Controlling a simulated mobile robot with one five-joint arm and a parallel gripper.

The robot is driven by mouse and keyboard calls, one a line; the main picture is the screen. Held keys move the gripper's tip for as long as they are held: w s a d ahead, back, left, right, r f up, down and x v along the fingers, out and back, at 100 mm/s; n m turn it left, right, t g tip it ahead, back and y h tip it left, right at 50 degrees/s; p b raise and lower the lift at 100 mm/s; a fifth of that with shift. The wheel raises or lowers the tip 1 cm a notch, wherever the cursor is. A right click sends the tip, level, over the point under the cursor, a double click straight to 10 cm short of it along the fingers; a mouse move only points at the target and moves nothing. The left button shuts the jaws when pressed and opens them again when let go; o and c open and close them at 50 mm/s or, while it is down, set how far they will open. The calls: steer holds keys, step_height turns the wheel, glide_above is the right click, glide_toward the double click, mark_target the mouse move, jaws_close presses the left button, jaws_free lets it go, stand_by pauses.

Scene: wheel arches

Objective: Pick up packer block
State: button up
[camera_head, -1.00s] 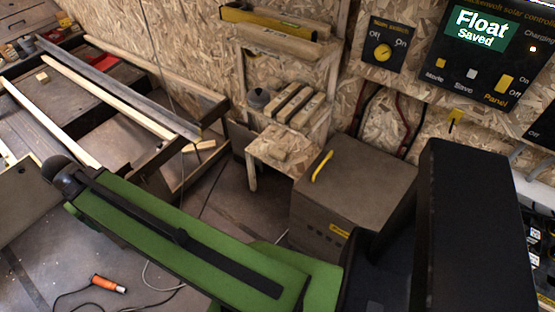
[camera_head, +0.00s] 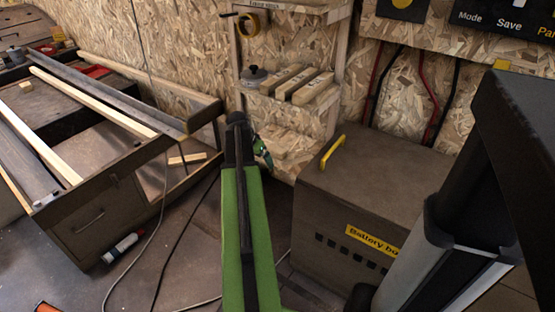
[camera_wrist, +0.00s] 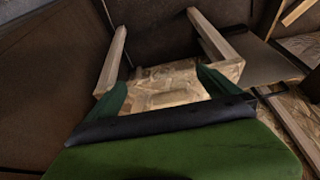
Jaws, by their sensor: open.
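A pale flat wooden block, likely the packer block, lies on the low chipboard shelf (camera_wrist: 188,72); in the wrist view the block (camera_wrist: 168,97) shows between my fingers. In the head view the low shelf (camera_head: 305,142) is partly behind my gripper (camera_head: 262,152), and the block on it is hard to make out. In the wrist view my gripper (camera_wrist: 163,79) is open and empty, its two green fingers apart on either side of the block. I cannot tell the height of the fingers over the shelf.
A shelf above holds several wooden blocks (camera_head: 296,83) and a dark pot (camera_head: 254,76). A battery box (camera_head: 335,205) with a yellow handle (camera_head: 333,151) stands close on the right. A metal frame bench (camera_head: 100,205) stands on the left, with a small wooden piece (camera_head: 187,158) near it.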

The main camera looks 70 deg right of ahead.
glide_toward(277, 149)
steer(key=x, duration=0.5)
steer(key=b+x, duration=0.5)
steer(key=shift+a+f, duration=0.1)
steer(key=shift+f, duration=0.15)
steer(key=shift+r, duration=0.2)
steer(key=c, duration=1.4)
